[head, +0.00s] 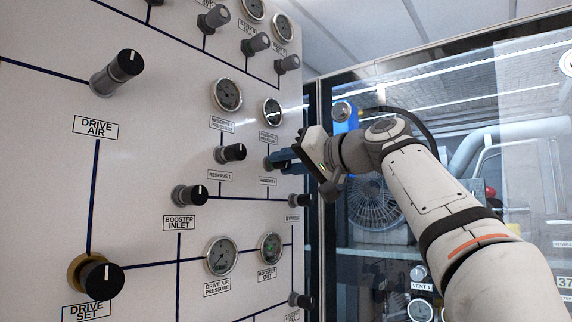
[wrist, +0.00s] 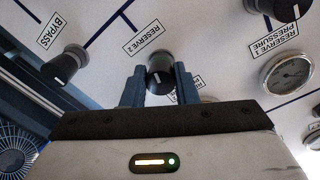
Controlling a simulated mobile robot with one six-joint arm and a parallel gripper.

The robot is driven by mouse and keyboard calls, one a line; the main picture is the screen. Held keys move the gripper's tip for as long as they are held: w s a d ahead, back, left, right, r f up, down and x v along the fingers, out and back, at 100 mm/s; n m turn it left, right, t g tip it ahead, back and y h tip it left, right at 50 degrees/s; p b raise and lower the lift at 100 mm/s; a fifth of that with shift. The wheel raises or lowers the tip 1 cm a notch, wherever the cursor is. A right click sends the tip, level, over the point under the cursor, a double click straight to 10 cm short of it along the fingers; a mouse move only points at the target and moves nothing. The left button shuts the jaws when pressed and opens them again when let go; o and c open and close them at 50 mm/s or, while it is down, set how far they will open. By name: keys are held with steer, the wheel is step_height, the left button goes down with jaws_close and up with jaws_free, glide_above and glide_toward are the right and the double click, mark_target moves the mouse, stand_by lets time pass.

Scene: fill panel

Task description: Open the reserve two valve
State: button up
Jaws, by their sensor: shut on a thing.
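The reserve two valve is a black knob (wrist: 160,68) on the white panel, beside its "RESERVE 2" label (wrist: 143,38) in the wrist view. A white pointer mark shows on its face. My gripper (wrist: 159,84) has one blue finger on each side of the knob and is shut on it. In the head view my gripper (head: 283,160) reaches the panel from the right and its fingers mostly hide the knob. The label (head: 268,181) shows just below it.
The reserve 1 knob (head: 231,153) is close on the left, and the bypass knob (head: 299,200) is below right. Pressure gauges (head: 227,95) sit above. The booster inlet knob (head: 190,195) is lower left. A glazed cabinet with a fan (head: 374,203) stands behind my arm.

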steer(key=o, duration=1)
steer(key=b+v, duration=0.1)
steer(key=v, duration=0.6)
steer(key=shift+s+d, duration=0.25)
steer(key=shift+d, duration=0.05)
